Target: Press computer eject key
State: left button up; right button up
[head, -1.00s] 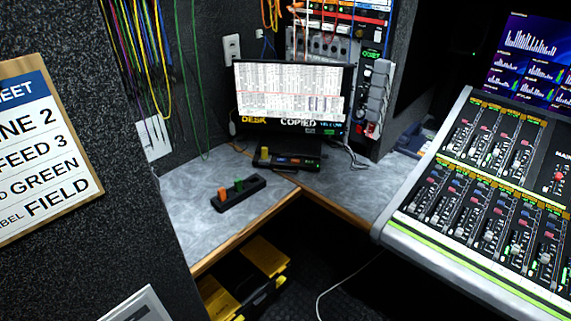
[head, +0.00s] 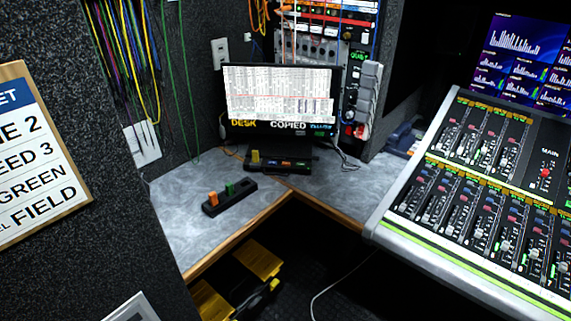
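The computer screen (head: 279,95) stands at the back corner of the grey desk. It shows a dense sheet with the words DESK and COPIED along its bottom edge. A low black unit (head: 278,162) sits in front of it, with a yellow piece at its left and small coloured parts along its front. I cannot make out which part is an eject key. A black holder (head: 229,197) with an orange and a green piece standing in it lies nearer on the desk. Neither of my grippers is in view.
The desk (head: 170,210) is mostly bare at front left. A large mixing console (head: 400,240) stands on the right. A dark wall with a clipboard sheet (head: 40,165) is at the left. Yellow cases (head: 258,260) lie below the desk, and a white cable (head: 335,285) crosses the floor.

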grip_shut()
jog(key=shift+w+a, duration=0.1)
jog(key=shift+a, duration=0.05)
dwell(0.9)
